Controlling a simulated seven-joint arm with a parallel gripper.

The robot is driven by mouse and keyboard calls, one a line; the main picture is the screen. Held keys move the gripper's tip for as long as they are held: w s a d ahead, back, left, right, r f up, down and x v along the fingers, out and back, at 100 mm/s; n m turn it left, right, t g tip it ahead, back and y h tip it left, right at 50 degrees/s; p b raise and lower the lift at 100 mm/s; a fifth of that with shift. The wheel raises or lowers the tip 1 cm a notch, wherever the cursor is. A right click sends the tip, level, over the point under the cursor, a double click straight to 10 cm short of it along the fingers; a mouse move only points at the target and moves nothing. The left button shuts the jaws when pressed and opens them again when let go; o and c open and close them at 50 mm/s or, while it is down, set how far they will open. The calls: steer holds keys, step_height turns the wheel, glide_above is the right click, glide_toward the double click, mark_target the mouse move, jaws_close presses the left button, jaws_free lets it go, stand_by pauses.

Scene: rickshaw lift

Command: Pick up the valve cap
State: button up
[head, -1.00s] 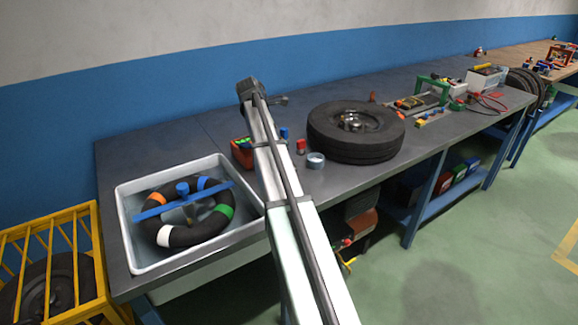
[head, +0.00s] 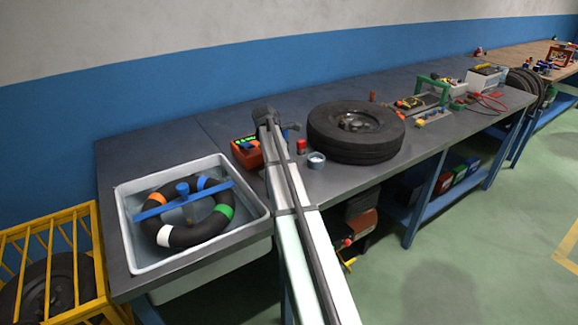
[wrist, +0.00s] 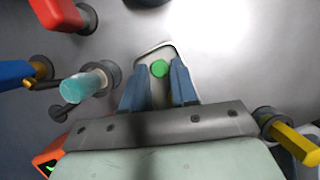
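A small round green valve cap (wrist: 159,68) lies in a shallow pale-rimmed tray (wrist: 150,46) in the wrist view. My gripper (wrist: 158,80) is open, with one blue-grey finger to the left of the cap and one to the right. In the head view my arm's end (head: 264,114) is over the grey workbench (head: 150,150). The cap and tray cannot be made out there, and the fingertips are hidden.
An orange device (head: 245,153), a red item (head: 301,146) and a light-blue ring (head: 316,160) stand close to the arm. A large tyre (head: 355,145) lies to the right. A white basin (head: 128,225) holds an inner tube (head: 205,228) at left.

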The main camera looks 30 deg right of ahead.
steer(key=shift+d+f, duration=0.2)
steer(key=shift+f, duration=0.2)
steer(key=shift+c, duration=0.2)
steer(key=c, duration=0.5)
steer(key=shift+o, duration=0.2)
steer(key=shift+r, duration=0.1)
